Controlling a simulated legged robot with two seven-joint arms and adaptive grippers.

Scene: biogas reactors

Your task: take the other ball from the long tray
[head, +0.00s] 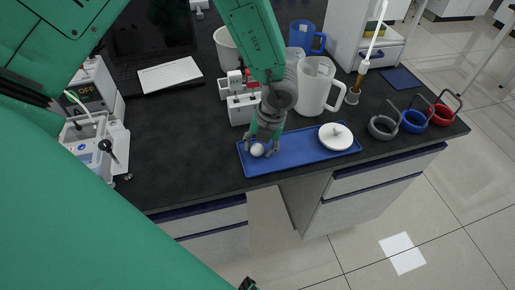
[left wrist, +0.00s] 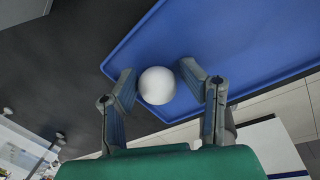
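The long blue tray (head: 300,150) lies on the dark bench top near its front edge. A white ball (head: 257,149) rests at the left end of the tray. My left gripper (head: 262,146) reaches down over that end with its fingers on either side of the ball. In the left wrist view the ball (left wrist: 157,85) sits between the two spread fingers (left wrist: 158,86), with a small gap showing on each side. The left gripper is open. A small dark part at the bottom edge of the head view may belong to my right gripper; its fingers cannot be made out.
A white lid with a knob (head: 335,136) lies on the tray's right half. White jugs (head: 315,88) and a blue jug (head: 306,38) stand behind. Grey, blue and red rings (head: 413,121) with handles are at the right. A white device (head: 90,140) stands at the left.

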